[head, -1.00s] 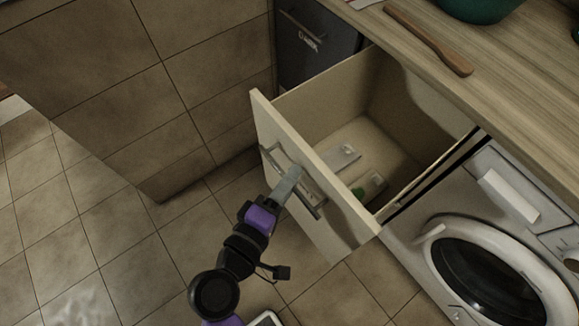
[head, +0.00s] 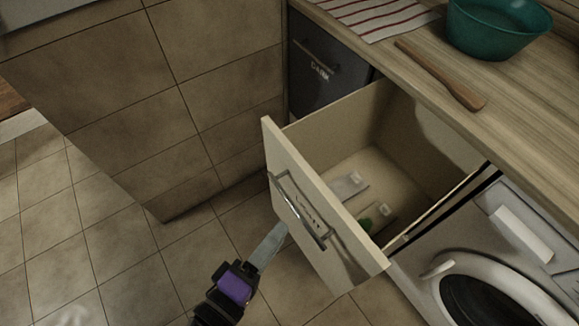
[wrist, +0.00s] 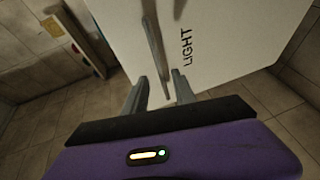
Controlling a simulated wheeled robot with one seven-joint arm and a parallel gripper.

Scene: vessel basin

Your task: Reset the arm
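My gripper (head: 270,243) is just in front of the pulled-out drawer, below and left of its metal handle (head: 300,212). In the wrist view my gripper (wrist: 158,80) has its two fingers apart with nothing held between them. The handle also shows in the wrist view (wrist: 156,52), ahead of the fingers; it looks apart from them. The drawer front (head: 345,255) is pale with dark lettering, which reads "LIGHT" in the wrist view. The drawer stands open, with a pale flat item (head: 350,184) and a green-and-white item (head: 376,218) inside.
The washing machine (head: 475,262) stands right of the drawer and a dark cabinet (head: 325,65) left of it. The worktop (head: 520,105) holds a teal bowl (head: 497,28), a wooden utensil (head: 442,75) and a striped cloth (head: 375,15). Tiled floor (head: 110,240) at left is free.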

